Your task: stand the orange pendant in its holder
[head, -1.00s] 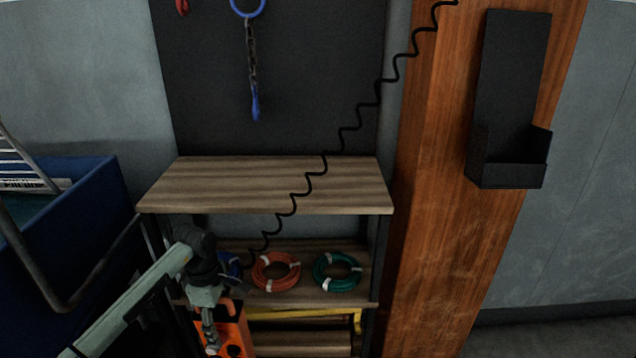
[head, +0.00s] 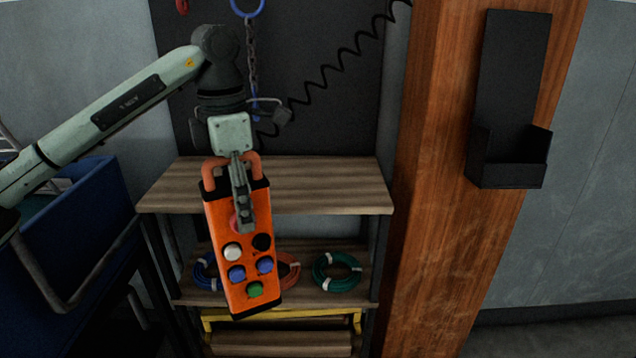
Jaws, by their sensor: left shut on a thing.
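The orange pendant (head: 230,272) is a long control box with black, white, blue and green buttons and an orange loop at its top. My left gripper (head: 243,222) is shut on its upper part and holds it in the air in front of the shelf, nearly upright with a slight tilt. The gripper hides part of the pendant's upper face. The black holder (head: 508,168), an open-topped pocket with a tall back plate, is fixed to the wooden post at the right and looks empty. The pendant is well left of it and lower. My right gripper is not in view.
A wooden shelf unit (head: 340,190) stands behind the pendant, with an orange coil (head: 290,268) and a green coil (head: 337,271) on its lower board. A black coiled cord (head: 330,70) runs to the upper right. A blue bin (head: 90,215) is at left.

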